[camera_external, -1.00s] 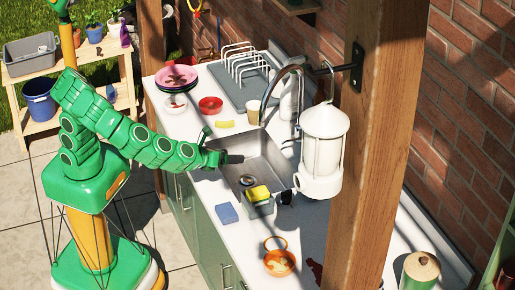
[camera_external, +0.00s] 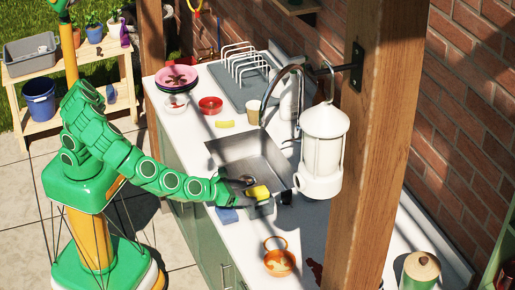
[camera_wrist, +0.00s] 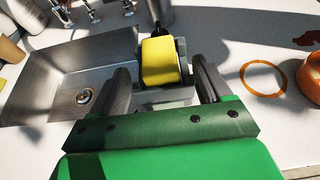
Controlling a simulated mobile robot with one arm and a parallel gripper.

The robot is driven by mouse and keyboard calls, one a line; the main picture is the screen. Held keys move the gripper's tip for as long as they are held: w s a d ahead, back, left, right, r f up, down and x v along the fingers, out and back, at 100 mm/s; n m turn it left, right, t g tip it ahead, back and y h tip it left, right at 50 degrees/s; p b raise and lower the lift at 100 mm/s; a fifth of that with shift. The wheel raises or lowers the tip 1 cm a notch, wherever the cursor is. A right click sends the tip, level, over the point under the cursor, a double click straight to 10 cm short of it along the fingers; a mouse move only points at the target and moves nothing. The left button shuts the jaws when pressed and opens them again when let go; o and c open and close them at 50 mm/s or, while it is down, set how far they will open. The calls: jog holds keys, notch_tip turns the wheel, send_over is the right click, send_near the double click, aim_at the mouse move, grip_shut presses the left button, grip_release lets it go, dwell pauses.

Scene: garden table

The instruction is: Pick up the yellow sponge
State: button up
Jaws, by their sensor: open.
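The yellow sponge (camera_external: 259,192) sits in a small grey holder at the near right edge of the sink. In the wrist view the sponge (camera_wrist: 160,62) stands up out of the grey holder (camera_wrist: 168,97), ahead of my gripper and between the lines of its fingers. My gripper (camera_wrist: 165,88) is open, with one dark finger on each side of the holder's near part. In the external view my gripper (camera_external: 245,190) is just left of the sponge. I cannot tell whether a finger touches the holder.
The metal sink (camera_external: 262,150) lies beside the holder, with a curved faucet (camera_external: 283,72) behind. A blue sponge (camera_external: 227,215) lies in front, partly hidden. An orange bowl (camera_external: 279,262) is nearer. A white lantern (camera_external: 321,150) hangs right of the sink in the external view.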

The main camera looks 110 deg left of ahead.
aim_at(252, 192)
jog(key=shift+x, duration=2.35)
jog(key=shift+a, duration=0.1)
jog(key=shift+c, duration=0.2)
jog(key=c, duration=1)
jog(key=shift+r, duration=0.15)
